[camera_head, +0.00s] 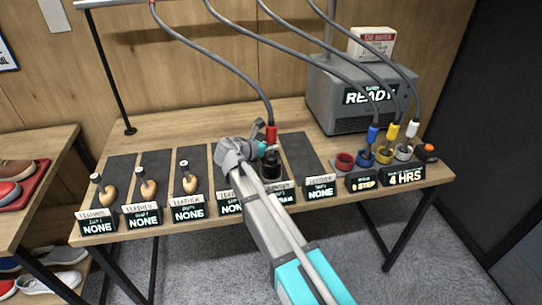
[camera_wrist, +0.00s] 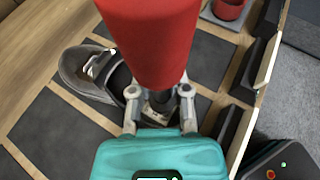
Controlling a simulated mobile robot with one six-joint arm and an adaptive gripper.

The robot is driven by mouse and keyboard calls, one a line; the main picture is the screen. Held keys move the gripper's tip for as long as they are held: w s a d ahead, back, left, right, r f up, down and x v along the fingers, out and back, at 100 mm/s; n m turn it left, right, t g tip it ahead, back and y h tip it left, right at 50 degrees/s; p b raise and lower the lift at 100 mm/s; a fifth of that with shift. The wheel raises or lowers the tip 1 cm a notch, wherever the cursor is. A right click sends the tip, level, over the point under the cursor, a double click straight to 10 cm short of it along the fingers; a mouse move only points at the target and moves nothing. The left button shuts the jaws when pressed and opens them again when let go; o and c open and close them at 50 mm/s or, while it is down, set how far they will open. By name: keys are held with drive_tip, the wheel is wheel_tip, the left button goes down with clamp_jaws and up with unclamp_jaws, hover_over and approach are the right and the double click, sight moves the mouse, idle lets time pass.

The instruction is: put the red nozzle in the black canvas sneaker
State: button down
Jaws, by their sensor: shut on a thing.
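The red nozzle (camera_head: 271,133) hangs on a grey hose and stands roughly upright over the black canvas sneaker (camera_head: 271,168). My gripper (camera_head: 265,149) is shut on the nozzle. In the wrist view the nozzle (camera_wrist: 150,40) fills the upper middle, between the fingers of my gripper (camera_wrist: 160,92). The sneaker (camera_wrist: 72,68) lies behind and below it, its dark opening facing up. The nozzle's lower end is hidden, so I cannot tell whether it is inside the shoe. My arm hides part of the sneaker in the head view.
A grey dryer box (camera_head: 345,100) stands at the back right. Blue (camera_head: 372,134), yellow (camera_head: 392,132) and white (camera_head: 411,130) nozzles stand in holders beside an empty red holder (camera_head: 345,160). Shoe trees stand on mats at left. Label signs line the table's front edge.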

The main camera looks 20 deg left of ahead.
sight(270, 153)
drive_tip(key=shift+w+a+f+b, duration=0.25)
drive_tip(key=shift+w+f+b, duration=0.15)
drive_tip(key=shift+f+b, duration=1.6)
drive_tip(key=shift+b, duration=0.05)
drive_tip(key=shift+f, duration=0.15)
drive_tip(key=c, duration=0.6)
unclamp_jaws()
drive_tip(key=shift+r, duration=0.2)
